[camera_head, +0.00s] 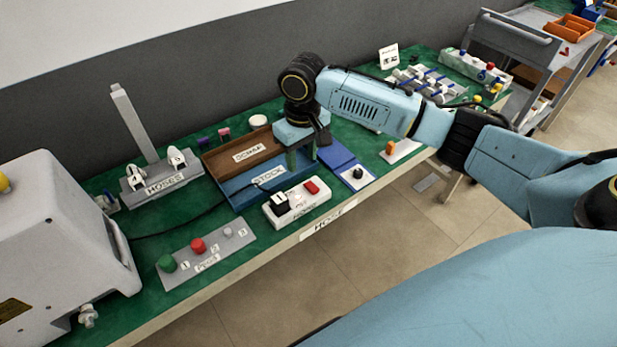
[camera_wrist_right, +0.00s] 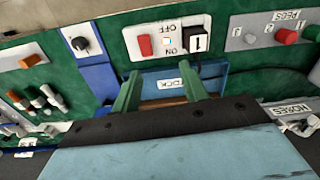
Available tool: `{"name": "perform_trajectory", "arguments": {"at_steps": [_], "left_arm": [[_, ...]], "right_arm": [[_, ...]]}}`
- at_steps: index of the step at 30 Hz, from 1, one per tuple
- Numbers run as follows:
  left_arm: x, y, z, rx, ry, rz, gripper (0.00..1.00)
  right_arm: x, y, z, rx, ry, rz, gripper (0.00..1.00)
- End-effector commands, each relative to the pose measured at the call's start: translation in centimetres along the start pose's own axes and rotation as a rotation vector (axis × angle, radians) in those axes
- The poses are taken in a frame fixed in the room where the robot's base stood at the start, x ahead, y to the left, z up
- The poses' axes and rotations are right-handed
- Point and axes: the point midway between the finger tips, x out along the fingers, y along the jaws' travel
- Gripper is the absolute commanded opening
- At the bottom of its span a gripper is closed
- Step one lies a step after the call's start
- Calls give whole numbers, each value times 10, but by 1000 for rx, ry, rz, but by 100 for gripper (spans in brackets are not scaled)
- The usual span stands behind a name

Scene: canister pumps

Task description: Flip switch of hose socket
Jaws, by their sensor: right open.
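The hose socket (camera_head: 285,213) is a white block at the table's front edge. It has a red switch (camera_head: 311,187) on its right end and a black plug marked 1 (camera_head: 280,203) on its left, with a cable running left. In the right wrist view the red switch (camera_wrist_right: 145,45) sits beside the OFF and ON labels and a small pale spot; its tilt is unclear. My right gripper (camera_head: 300,158) is open and empty, pointing down over the blue STOCK tray, behind the socket. Its green fingers (camera_wrist_right: 160,73) stay apart from the switch. My left gripper is out of view.
The brown tray (camera_head: 225,162) and blue STOCK tray (camera_head: 235,195) lie behind the socket. A blue panel with a black knob (camera_head: 358,173) is to the right. The grey peg plate (camera_head: 207,259) is to the left, the HOSES rack (camera_head: 160,182) at back left.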

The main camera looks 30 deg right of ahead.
Motion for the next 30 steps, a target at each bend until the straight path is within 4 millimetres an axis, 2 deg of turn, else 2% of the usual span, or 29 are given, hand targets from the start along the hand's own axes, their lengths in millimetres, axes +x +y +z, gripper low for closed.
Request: {"name": "perform_trajectory", "arguments": {"at_steps": [1,3,8,11,24,30], "left_arm": [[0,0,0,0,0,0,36],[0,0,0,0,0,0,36],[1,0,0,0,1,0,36],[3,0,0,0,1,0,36],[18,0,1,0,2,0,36],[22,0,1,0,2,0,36]], "right_arm": [[-10,12,-5,30,-4,10,44],[-18,21,-9,61,-10,13,44],[-19,28,-10,86,-19,14,44],[-6,28,-10,86,-20,14,44],[83,29,-8,84,-18,15,44],[105,29,-8,82,-17,15,44]]}}
